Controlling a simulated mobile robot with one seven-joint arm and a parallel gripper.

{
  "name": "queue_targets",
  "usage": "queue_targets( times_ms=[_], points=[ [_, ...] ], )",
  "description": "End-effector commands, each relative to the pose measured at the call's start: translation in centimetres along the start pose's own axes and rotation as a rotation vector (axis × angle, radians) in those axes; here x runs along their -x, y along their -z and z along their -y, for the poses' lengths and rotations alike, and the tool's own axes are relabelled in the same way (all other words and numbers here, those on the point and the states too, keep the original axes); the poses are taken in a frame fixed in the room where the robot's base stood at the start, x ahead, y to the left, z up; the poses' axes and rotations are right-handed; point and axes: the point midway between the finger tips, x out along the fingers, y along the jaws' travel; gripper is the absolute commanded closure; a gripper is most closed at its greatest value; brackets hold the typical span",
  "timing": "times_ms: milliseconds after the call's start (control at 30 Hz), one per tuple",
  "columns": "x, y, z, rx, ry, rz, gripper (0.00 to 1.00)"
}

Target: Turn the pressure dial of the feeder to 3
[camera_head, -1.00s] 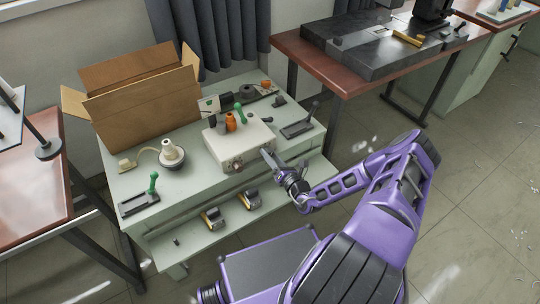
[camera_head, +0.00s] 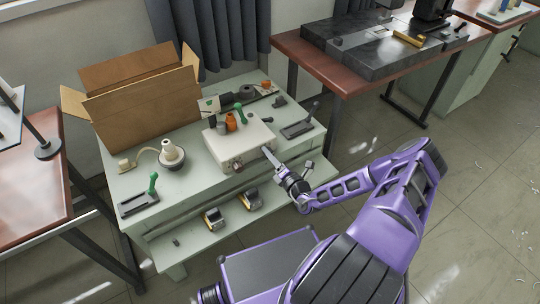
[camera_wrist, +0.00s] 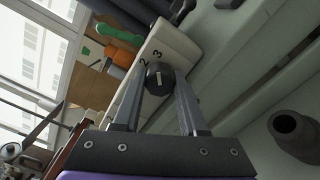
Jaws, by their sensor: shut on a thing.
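The feeder (camera_head: 230,152) is a pale box on the green cabinet top. Its dial (camera_wrist: 159,79) is a round black knob with a white line on its face, seen in the wrist view. The printed numbers 2 and 3 show on the pale panel just above it; the line points roughly up toward the 3. My gripper (camera_wrist: 160,80) has one finger on each side of the dial and is shut on it. In the head view my gripper (camera_head: 268,152) reaches the feeder's right front corner, and the dial cannot be made out there.
An orange part (camera_head: 231,121) and a green handle (camera_head: 239,112) stand on or behind the feeder. A cardboard box (camera_head: 145,110) and a white round device (camera_head: 171,152) are to the left. A lever plate (camera_head: 298,130) lies right of the feeder.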

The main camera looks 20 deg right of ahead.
Motion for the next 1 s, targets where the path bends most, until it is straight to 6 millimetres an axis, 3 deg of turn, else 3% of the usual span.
queue_targets(
  times_ms=[267, 300, 433, 767, 1000],
  points=[
    [0.13, 0.15, 0.11, -0.004, 0.003, -0.002, 1.0],
    [0.13, 0.16, 0.11, -0.003, 0.003, -0.002, 0.53],
    [0.09, 0.12, 0.08, -0.003, 0.002, -0.002, 0.3],
    [0.03, 0.02, 0.12, 0.013, 0.003, 0.0, 0.28],
    [-0.01, -0.02, 0.1, 0.192, 0.003, 0.0, 0.28]
  ],
)
